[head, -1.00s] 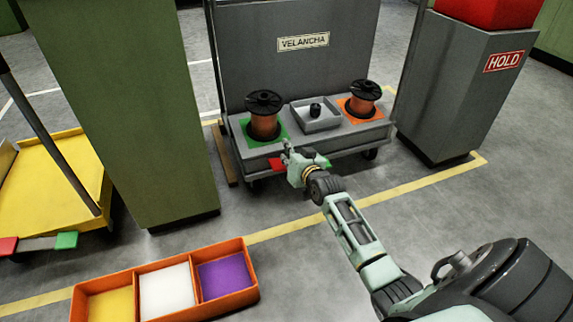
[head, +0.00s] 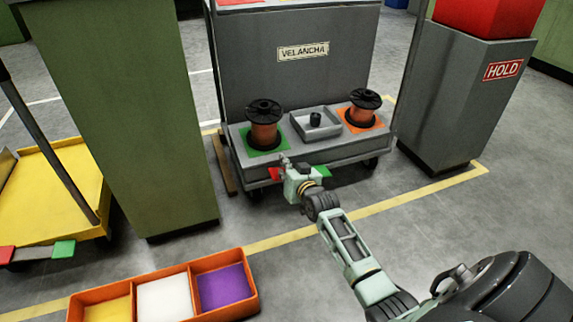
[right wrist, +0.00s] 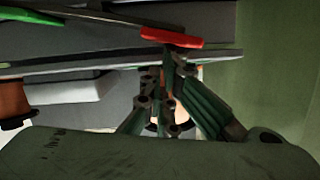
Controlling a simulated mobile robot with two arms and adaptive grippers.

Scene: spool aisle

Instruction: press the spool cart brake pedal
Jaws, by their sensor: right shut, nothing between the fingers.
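The grey spool cart (head: 330,153), labelled VELANCHA, stands ahead with two copper spools on its deck. Low on its near side is a pedal bar with a red end (head: 275,174) and a green end (head: 323,171). My right gripper (head: 285,160) is shut and empty, just in front of the deck edge between the pedal ends, nearer the red one. It hides the bar's middle. In the right wrist view the red end (right wrist: 172,38) is above the fingertips (right wrist: 167,75), apart in the picture; contact cannot be told. My left gripper is not in view.
A green pillar (head: 120,110) stands left of the cart and a grey HOLD bin (head: 455,100) right of it. A yellow cart (head: 60,185) with its own red and green pedal is far left. An orange divided tray (head: 190,265) is at the front.

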